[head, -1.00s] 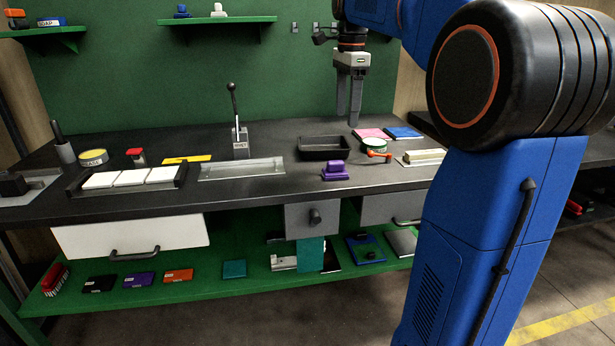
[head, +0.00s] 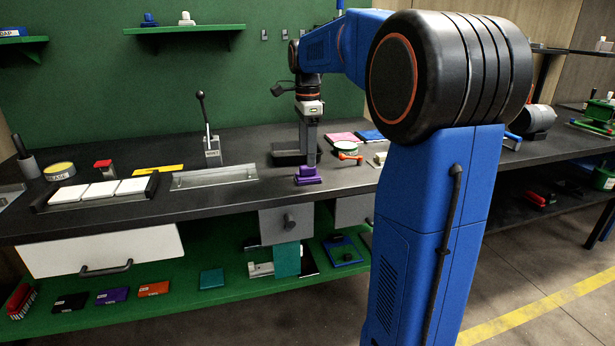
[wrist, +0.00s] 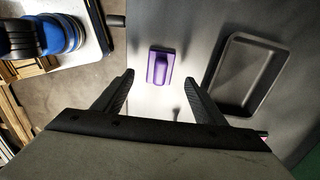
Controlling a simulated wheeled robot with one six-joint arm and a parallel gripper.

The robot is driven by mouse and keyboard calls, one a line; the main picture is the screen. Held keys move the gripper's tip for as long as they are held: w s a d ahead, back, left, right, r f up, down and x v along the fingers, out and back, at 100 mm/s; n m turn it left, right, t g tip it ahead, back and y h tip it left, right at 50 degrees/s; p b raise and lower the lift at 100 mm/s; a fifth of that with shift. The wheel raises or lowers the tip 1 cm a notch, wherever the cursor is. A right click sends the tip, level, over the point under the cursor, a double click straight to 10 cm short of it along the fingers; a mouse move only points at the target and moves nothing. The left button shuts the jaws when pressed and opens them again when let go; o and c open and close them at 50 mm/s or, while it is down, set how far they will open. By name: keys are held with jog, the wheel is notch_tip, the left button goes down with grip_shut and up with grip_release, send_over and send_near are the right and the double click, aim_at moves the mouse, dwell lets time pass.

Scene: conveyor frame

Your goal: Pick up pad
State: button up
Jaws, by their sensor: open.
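A purple pad (head: 308,176) with a raised grip on top lies on the dark workbench, near its front edge. In the wrist view the pad (wrist: 160,67) shows whole, just beyond the fingertips and roughly centred between them. My gripper (wrist: 159,77) is open and empty, with its two dark fingers spread to either side of the pad's line. In the head view my gripper (head: 309,158) points down over the bench, above and close to the pad. I see no contact with the pad.
A dark tray (head: 283,146) stands just behind the pad; it shows right of it in the wrist view (wrist: 218,79). An orange-handled tool (head: 349,157) and a round tin (head: 345,147) lie to the right.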

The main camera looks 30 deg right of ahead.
aim_at(308, 173)
jog(key=shift+f, duration=3)
jog(key=c, duration=1.1)
